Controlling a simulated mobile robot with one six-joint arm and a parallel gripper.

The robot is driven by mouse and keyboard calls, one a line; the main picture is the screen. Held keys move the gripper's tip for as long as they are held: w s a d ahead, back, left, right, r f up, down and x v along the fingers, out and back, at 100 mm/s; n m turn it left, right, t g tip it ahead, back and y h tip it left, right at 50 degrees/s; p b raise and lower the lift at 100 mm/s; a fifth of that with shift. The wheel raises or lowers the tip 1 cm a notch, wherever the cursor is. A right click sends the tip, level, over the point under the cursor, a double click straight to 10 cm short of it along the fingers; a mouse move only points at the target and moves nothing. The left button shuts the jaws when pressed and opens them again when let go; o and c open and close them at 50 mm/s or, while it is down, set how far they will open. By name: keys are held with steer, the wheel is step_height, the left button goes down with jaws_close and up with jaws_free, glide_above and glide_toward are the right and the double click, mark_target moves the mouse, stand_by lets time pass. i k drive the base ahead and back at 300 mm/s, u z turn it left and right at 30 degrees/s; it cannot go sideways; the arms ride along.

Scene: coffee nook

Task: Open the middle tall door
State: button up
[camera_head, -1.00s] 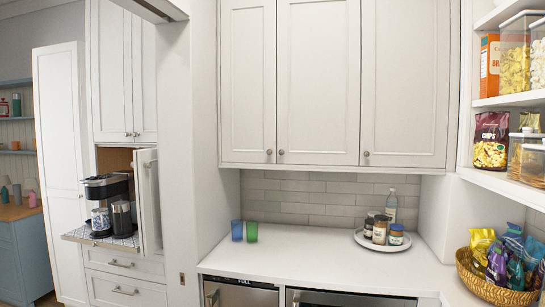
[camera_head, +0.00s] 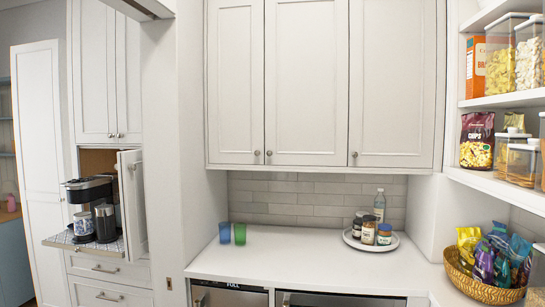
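Three tall white upper doors hang side by side over the counter, all closed. The middle tall door (camera_head: 306,82) lies flat between the left door (camera_head: 235,82) and the right door (camera_head: 392,82). The middle door's small round knob (camera_head: 269,153) is at its lower left corner, close beside the left door's knob (camera_head: 257,153). The right door's knob (camera_head: 355,154) is at its lower left. My gripper is not in view.
The white counter (camera_head: 300,255) carries blue and green cups (camera_head: 232,233) and a round tray (camera_head: 349,240) of jars and a bottle. A snack basket (camera_head: 452,276) sits right. A coffee maker (camera_head: 91,205) stands on a pulled-out shelf at left, beside an open door (camera_head: 132,204).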

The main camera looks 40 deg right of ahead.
mark_target(307, 42)
steer(key=i, duration=0.85)
steer(key=u, duration=0.05)
